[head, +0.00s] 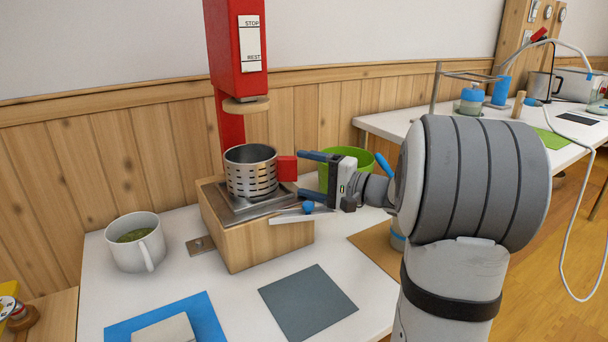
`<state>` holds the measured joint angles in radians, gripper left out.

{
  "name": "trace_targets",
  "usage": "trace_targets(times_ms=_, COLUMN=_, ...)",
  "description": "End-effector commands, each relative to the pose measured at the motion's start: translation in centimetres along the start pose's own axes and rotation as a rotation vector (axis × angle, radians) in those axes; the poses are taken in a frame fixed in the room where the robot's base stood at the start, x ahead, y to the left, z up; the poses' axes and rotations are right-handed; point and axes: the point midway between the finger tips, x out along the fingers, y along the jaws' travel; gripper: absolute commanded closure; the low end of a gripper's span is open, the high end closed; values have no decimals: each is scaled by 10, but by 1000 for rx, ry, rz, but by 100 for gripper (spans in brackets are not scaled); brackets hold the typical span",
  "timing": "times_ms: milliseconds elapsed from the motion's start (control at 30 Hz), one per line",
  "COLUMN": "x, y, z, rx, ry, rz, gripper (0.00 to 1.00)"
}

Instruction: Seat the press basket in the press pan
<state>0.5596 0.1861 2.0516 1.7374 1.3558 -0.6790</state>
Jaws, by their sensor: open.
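The press basket (251,173) is a perforated metal cylinder with a red handle block (287,168) on its right side. It stands upright on or in the square metal press pan (232,209) on top of a wooden block; I cannot tell whether it is fully down in the pan. My gripper (306,180) is open, to the right of the basket, with its blue-tipped fingers on the far and near sides of the red handle. The basket's lower edge and the pan's inside are hidden.
A red press column (236,50) with a round wooden pad (246,105) stands above the basket. A white mug (136,243) with green contents is at left. A green bin (345,164) stands behind my gripper. The grey mat (307,301) in front is bare.

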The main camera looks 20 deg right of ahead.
Motion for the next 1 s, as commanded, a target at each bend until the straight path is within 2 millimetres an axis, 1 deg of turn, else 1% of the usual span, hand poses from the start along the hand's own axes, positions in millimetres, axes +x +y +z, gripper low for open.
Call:
trace_targets(times_ms=800, x=-33, y=-2, z=0, rx=-3, ry=0, rz=-5, gripper=20)
trace_targets(times_ms=1000, x=-38, y=-3, z=1, rx=-3, ry=-2, rz=-6, gripper=20)
